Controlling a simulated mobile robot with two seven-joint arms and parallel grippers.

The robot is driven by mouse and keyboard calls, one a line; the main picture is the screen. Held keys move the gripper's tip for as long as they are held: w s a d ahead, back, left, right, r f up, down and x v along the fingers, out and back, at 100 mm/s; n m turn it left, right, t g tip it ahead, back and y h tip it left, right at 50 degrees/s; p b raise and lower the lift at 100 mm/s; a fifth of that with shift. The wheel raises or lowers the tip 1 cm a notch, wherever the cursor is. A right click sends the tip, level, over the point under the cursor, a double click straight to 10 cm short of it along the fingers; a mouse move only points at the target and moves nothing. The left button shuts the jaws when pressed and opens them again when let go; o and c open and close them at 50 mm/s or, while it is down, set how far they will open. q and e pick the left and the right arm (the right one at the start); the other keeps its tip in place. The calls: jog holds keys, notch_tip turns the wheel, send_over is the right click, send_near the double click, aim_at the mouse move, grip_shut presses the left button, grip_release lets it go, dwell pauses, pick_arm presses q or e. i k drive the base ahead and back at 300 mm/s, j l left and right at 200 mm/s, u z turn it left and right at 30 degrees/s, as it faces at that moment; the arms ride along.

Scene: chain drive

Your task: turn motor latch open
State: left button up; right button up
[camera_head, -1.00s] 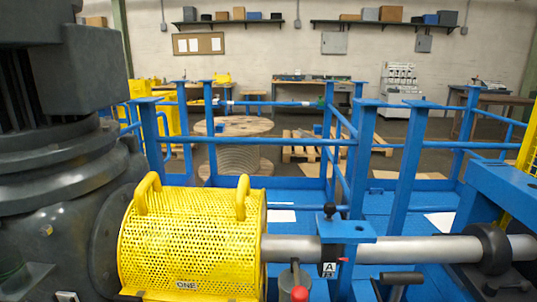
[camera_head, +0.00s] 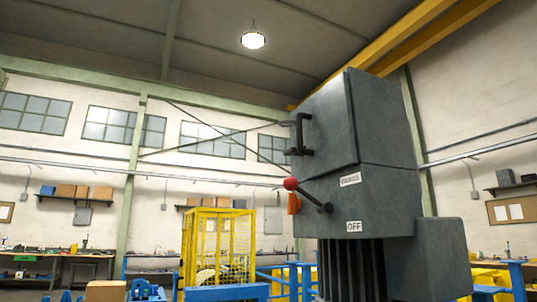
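The tall dark grey motor housing (camera_head: 370,240) stands right of centre in the head view, its box-shaped upper cover (camera_head: 330,130) tilted in the picture. A black bar handle (camera_head: 299,135) is on the cover's left side. Below it a black lever with a red ball knob (camera_head: 290,183) points up and left from its pivot. A small orange piece (camera_head: 293,203), possibly a latch, sits just under the knob. A label reading OFF (camera_head: 354,226) is beside the lever, with another small label (camera_head: 350,179) above. Neither of my grippers is in view.
A yellow mesh cage (camera_head: 218,245) stands behind, left of the motor. Blue rails (camera_head: 228,293) cross the bottom. Workbenches and shelves line the far walls. A yellow overhead beam (camera_head: 420,35) runs above. The air left of the housing looks clear.

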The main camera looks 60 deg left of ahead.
aim_at(293, 151)
jog(key=u, duration=1.35)
